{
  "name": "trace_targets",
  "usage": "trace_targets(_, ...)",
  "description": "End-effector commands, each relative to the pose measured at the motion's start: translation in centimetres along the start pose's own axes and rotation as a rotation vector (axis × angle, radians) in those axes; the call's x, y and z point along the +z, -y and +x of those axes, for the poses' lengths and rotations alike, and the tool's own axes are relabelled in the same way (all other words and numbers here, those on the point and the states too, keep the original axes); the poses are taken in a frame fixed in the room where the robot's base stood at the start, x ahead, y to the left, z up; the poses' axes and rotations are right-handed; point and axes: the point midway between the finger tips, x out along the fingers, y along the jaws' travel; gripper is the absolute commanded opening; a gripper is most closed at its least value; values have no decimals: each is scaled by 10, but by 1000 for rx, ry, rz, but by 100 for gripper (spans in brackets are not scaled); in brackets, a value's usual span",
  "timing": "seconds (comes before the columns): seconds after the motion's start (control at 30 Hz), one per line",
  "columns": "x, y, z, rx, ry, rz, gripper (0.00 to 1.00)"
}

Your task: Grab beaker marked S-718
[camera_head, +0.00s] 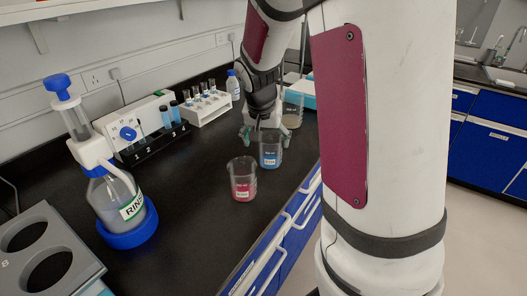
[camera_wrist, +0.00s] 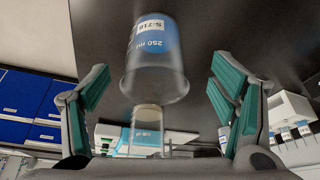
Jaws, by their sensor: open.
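The beaker marked S-718 (camera_wrist: 152,50) is clear glass with blue contents and a white label, upside down in the wrist view. It appears to be the blue beaker (camera_head: 271,152) on the dark bench in the head view. My gripper (camera_head: 262,132) is open beside this beaker, on its far side. In the wrist view, the fingers of my gripper (camera_wrist: 160,78) are spread wide to left and right, with the beaker ahead between them. I see no contact. My arm covers part of the area behind.
A beaker with red contents (camera_head: 242,181) stands nearer on the bench. Another beaker (camera_head: 292,112) stands behind, near a blue-white device (camera_head: 308,95). A tube rack (camera_head: 208,105), a black rack (camera_head: 152,145) and a RINE-labelled bottle (camera_head: 122,205) are left. The bench edge is close at right.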

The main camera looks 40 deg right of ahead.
Motion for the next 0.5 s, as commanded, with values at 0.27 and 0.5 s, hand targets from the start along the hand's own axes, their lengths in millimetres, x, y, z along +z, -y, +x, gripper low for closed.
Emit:
trace_targets(0.27, 0, -1, 22, 0, 1, 0, 79)
trace_targets(0.5, -2, -6, 55, 2, 3, 0, 79)
